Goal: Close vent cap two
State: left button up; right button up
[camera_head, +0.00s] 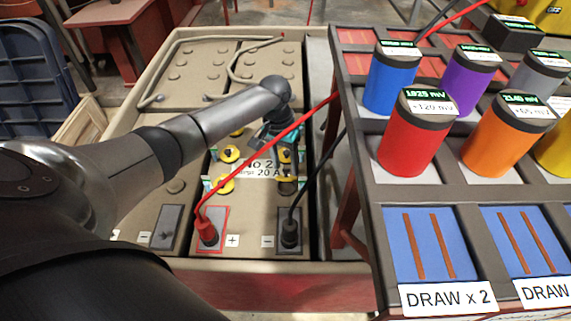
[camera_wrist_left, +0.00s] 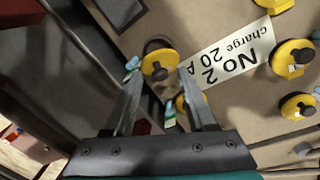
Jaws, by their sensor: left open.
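The battery block marked No 2 has a white label (camera_head: 262,168) and several yellow vent caps with dark knobs. Two caps, an upper one (camera_head: 229,154) and a lower one (camera_head: 224,183), sit left of the label. A right-hand cap (camera_head: 287,186) is near the label's right end, partly dark. My left gripper (camera_head: 277,137) is open above the right-hand caps. In the left wrist view, its fingers (camera_wrist_left: 160,84) straddle a yellow cap (camera_wrist_left: 160,66) without visibly gripping it. Which cap is number two is unclear.
A red lead (camera_head: 262,153) crosses in front of the gripper to a red terminal (camera_head: 208,231). A black lead reaches a black terminal (camera_head: 290,232). The rack at right holds coloured cylinders, including a red one (camera_head: 412,135). Its frame stands close to the block's right side.

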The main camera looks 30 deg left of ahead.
dwell(0.3)
pick_arm(q)
grip_shut()
dwell(0.3)
